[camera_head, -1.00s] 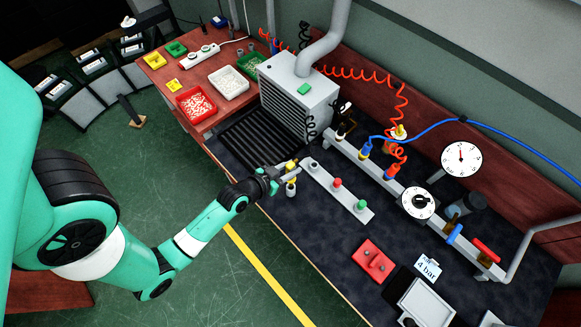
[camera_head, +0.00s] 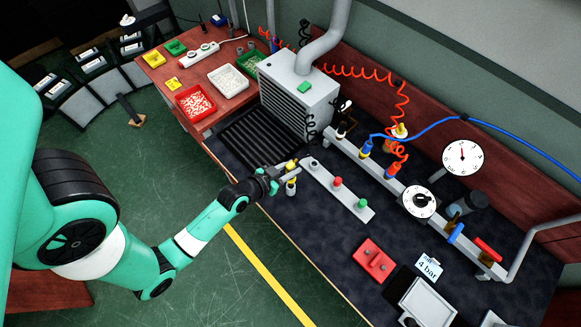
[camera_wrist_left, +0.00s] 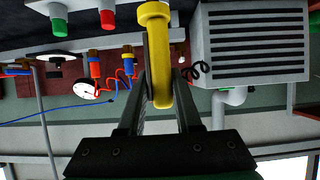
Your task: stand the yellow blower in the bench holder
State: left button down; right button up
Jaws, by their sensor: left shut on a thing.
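The yellow blower (camera_head: 291,164) is in the jaws of my left gripper (camera_head: 279,175), over the front edge of the bench. In the left wrist view the yellow blower (camera_wrist_left: 162,65) lies lengthwise between the two dark fingers, with a rounded yellow end towards the top edge. My left gripper (camera_wrist_left: 160,100) is shut on it. A small grey and yellow part (camera_head: 291,187) shows just below the jaws; I cannot tell whether it belongs to the blower. I cannot make out the bench holder for certain. My right gripper is not in view.
A grey strip with coloured buttons (camera_head: 337,190) lies just right of the gripper. A grey vented box (camera_head: 297,95) and a black roller conveyor (camera_head: 250,140) are behind it. A red block (camera_head: 373,262) lies further right. Dark bench top between them is clear.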

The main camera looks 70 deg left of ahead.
pick_arm(q)
jog(key=shift+f+b, duration=2.5)
jog(key=shift+f, duration=0.45)
jog(key=c, duration=0.5)
grip_release()
jog(key=shift+s, duration=0.1)
jog(key=v, duration=1.1)
jog(key=shift+s+d+r+p, duration=0.1)
jog(key=shift+r+p, duration=0.05)
jog(key=shift+p, duration=0.25)
jog(key=shift+d, duration=0.1)
